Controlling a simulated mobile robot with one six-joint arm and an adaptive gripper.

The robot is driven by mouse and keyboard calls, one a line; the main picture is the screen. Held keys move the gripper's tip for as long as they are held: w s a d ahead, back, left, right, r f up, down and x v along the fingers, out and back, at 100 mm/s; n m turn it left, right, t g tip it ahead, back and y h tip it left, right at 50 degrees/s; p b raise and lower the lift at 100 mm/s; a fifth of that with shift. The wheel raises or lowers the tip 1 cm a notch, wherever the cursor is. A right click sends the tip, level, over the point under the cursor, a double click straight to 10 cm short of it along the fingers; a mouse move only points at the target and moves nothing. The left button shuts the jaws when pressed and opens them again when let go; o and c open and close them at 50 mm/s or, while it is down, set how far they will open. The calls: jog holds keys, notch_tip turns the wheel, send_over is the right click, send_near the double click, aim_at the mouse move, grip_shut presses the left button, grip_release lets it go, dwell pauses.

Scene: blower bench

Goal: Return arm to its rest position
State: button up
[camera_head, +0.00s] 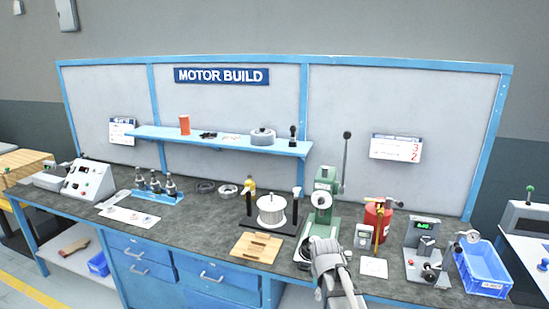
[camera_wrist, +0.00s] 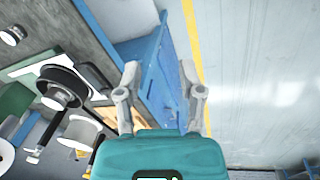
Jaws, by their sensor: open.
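My gripper (camera_wrist: 160,80) shows in the wrist view with its two grey fingers spread apart and nothing between them. The blue bench front (camera_wrist: 143,52) and the grey floor (camera_wrist: 250,80) lie beyond the fingers. In the head view, my grey arm (camera_head: 335,268) rises from the bottom edge, in front of the green press (camera_head: 324,195). The arm covers part of the bench edge there. I cannot make out the fingertips in the head view.
The bench carries a white spool (camera_head: 271,212) on a black stand, a wooden board (camera_head: 256,246), a red canister (camera_head: 376,218), a gauge fixture (camera_head: 424,250) and a blue bin (camera_head: 484,268). A shelf (camera_head: 215,142) spans the back. The floor in front looks clear in the wrist view.

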jog(key=s+d+f+m+g+b, duration=0.1)
jog(key=s+d+f+m+b, duration=0.1)
jog(key=s+m, duration=0.9)
jog(key=shift+s+d+f+g+y+b, duration=0.15)
jog(key=shift+s+f+g+y+b, duration=0.2)
jog(key=shift+f+b, duration=0.35)
